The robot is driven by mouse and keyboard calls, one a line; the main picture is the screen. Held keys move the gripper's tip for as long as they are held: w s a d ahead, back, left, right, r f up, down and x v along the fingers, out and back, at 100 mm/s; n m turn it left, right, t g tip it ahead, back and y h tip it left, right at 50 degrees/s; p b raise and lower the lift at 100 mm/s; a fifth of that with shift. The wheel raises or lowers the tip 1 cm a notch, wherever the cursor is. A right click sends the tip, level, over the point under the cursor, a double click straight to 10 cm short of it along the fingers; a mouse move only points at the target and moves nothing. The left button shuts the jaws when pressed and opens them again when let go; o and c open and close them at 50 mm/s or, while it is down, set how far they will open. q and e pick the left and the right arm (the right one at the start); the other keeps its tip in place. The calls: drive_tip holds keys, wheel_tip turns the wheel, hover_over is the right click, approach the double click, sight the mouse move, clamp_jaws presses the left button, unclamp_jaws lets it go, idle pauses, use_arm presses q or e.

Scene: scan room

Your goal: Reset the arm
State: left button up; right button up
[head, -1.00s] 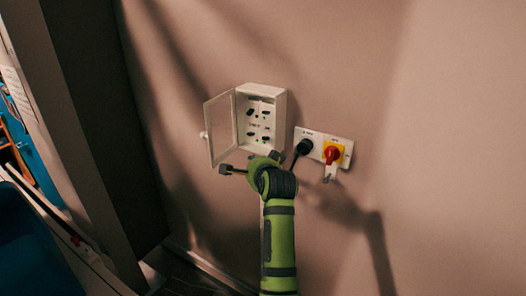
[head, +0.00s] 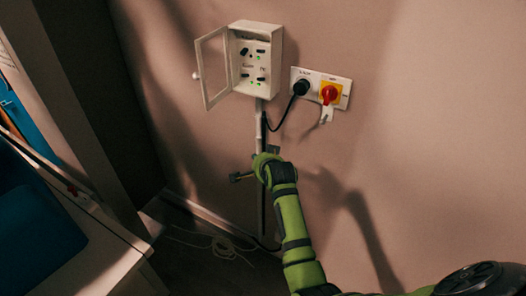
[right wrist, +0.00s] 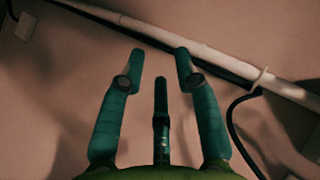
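My right arm comes in from the lower right of the head view. Its green gripper (head: 252,167) is in front of the wall, below the switch box. In the right wrist view the dark teal fingers (right wrist: 160,58) stand apart with nothing between them, in front of a pale conduit (right wrist: 215,45). The white switch box (head: 258,62) has its clear door (head: 212,68) swung open to the left. Several black switches and small green lights show inside. My left gripper is in neither view.
Right of the box, a wall plate (head: 342,99) carries a black plug (head: 301,87) and a red-and-yellow rotary switch (head: 329,95) with a pale tag. A black cable (head: 282,120) hangs from the plug. A white counter (head: 95,240) stands lower left. A loose cord (head: 222,245) lies on the floor.

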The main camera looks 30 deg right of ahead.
drive_tip(key=shift+s+f, duration=0.1)
drive_tip(key=shift+f, duration=0.25)
drive_tip(key=s+a+f+n+g+y, duration=0.1)
drive_tip(key=s+a+f+n+g, duration=0.15)
drive_tip(key=s+f, duration=0.6)
drive_tip(key=s+a+f+n+g, duration=0.1)
drive_tip(key=s+a+f+n, duration=0.15)
drive_tip(key=s+f, duration=0.65)
drive_tip(key=s+a+f+n+g+y, duration=0.15)
drive_tip(key=s+f+n, duration=0.25)
drive_tip(key=f, duration=1)
drive_tip(key=s+f+n+g, duration=0.2)
drive_tip(key=s+f, duration=0.4)
drive_tip(key=s, duration=1)
drive_tip(key=s+d+f+n+g, duration=0.1)
drive_tip(key=s+f+n, duration=0.3)
drive_tip(key=s, duration=1.3)
wheel_tip(320, 180, down, 2)
drive_tip(key=shift+s+f+g, duration=0.15)
drive_tip(key=shift+s+g, duration=0.15)
drive_tip(key=shift+g, duration=0.6)
drive_tip(key=shift+d+h, duration=0.1)
drive_tip(key=shift+h, duration=0.15)
